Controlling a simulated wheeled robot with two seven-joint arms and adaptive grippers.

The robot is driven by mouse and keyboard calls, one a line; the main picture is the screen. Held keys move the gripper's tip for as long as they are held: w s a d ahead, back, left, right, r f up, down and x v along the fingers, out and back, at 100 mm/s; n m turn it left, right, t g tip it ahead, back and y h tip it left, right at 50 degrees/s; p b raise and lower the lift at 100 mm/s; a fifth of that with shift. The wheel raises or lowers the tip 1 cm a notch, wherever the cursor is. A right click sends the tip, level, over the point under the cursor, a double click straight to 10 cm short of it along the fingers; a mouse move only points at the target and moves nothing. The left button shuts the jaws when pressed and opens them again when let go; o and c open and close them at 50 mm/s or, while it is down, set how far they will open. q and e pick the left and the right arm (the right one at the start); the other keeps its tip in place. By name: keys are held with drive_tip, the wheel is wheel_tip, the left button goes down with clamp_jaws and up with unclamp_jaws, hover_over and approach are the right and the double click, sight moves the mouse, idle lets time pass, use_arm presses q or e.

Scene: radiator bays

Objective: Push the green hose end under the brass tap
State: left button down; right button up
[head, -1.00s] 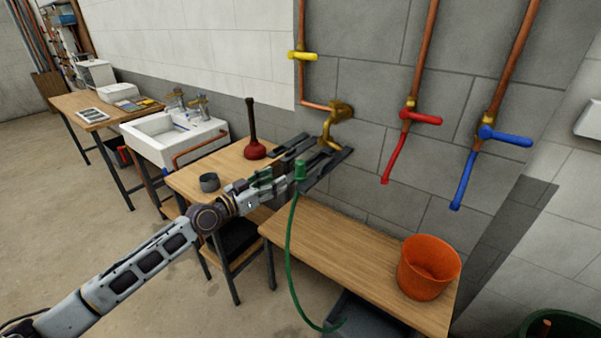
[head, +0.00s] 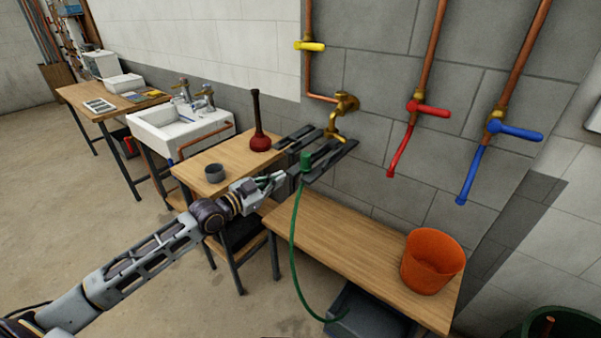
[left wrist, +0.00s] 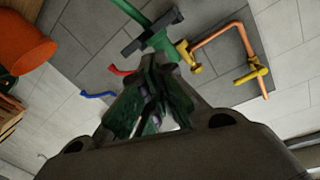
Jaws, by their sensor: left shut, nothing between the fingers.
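The green hose end (head: 306,161) stands upright on a dark slotted rack (head: 325,163), its hose hanging down below. The brass tap (head: 345,104) is on the grey wall, its spout behind and to the right of the hose end. The two look apart in the head view. My left gripper (head: 281,178) is just left of the rack, near the hose end, with its fingers shut and empty. In the left wrist view, its green fingers (left wrist: 152,92) point toward the hose end (left wrist: 163,40), with the brass spout (left wrist: 188,56) beyond. Whether the fingers touch anything is unclear.
A wooden bench (head: 345,250) with an orange bucket (head: 432,262) stands below the rack. A plunger (head: 260,140) and a grey cup (head: 215,173) are on the table at left. Red (head: 427,108) and blue (head: 515,130) taps hang at right.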

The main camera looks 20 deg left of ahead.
use_arm(q)
drive_tip(key=shift+s+d+f+m+t+y+b, duration=0.1)
drive_tip(key=shift+s+m+t+y, duration=0.15)
drive_tip(key=shift+s+m, duration=1.25)
drive_tip(key=shift+s+d+f+m+t+y+b, duration=0.1)
drive_tip(key=shift+s+m+t+y, duration=0.2)
drive_tip(key=shift+m, duration=2.35)
drive_tip(key=shift+s+d+f+m+t+y+b, duration=0.2)
drive_tip(key=shift+s+m, duration=0.85)
drive_tip(key=shift+m, duration=1)
use_arm(e)
drive_tip(key=shift+w+a+r, duration=0.1)
drive_tip(key=shift+w+a, duration=0.25)
drive_tip(key=shift+w, duration=0.15)
use_arm(q)
drive_tip(key=shift+a+r, duration=0.15)
drive_tip(key=shift+w, duration=0.2)
